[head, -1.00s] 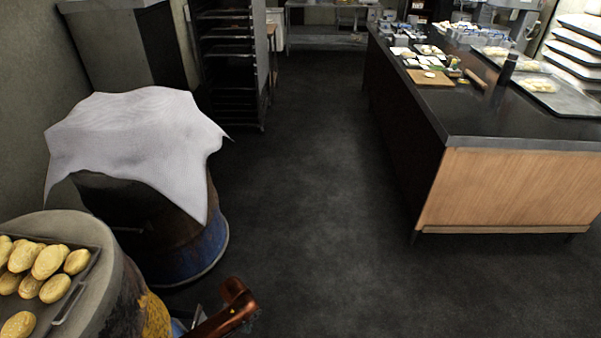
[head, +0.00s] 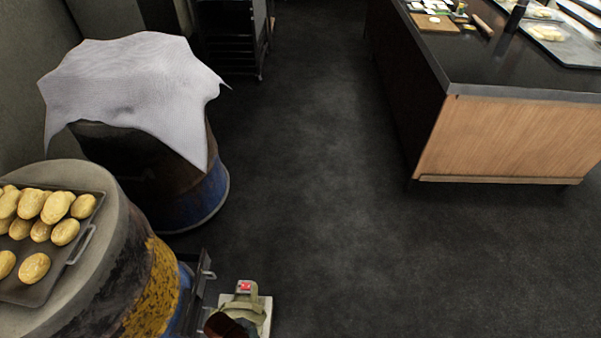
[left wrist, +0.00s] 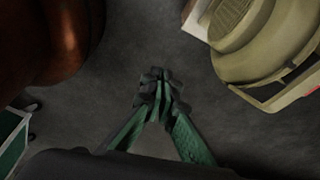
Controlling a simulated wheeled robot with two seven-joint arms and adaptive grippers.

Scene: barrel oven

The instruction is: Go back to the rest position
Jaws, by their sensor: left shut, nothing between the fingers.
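My left gripper (left wrist: 163,95) shows in the left wrist view with its green and dark fingers together and nothing between them. It hangs over dark floor and touches nothing that I can see. A reddish-brown part fills the upper left of that view, and an olive rounded part is at the upper right. In the head view, a dark reddish part shows low at the bottom edge beside an olive and white piece with a red spot. I cannot make out the left fingers there. My right gripper is not in view.
A barrel (head: 168,280) at the left bears a tray (head: 75,258) of bread rolls (head: 58,206). Behind it a blue-based barrel (head: 200,205) wears a white cloth (head: 135,85). A wood-fronted counter (head: 510,140) stands at the right. The dark floor (head: 330,210) between is clear.

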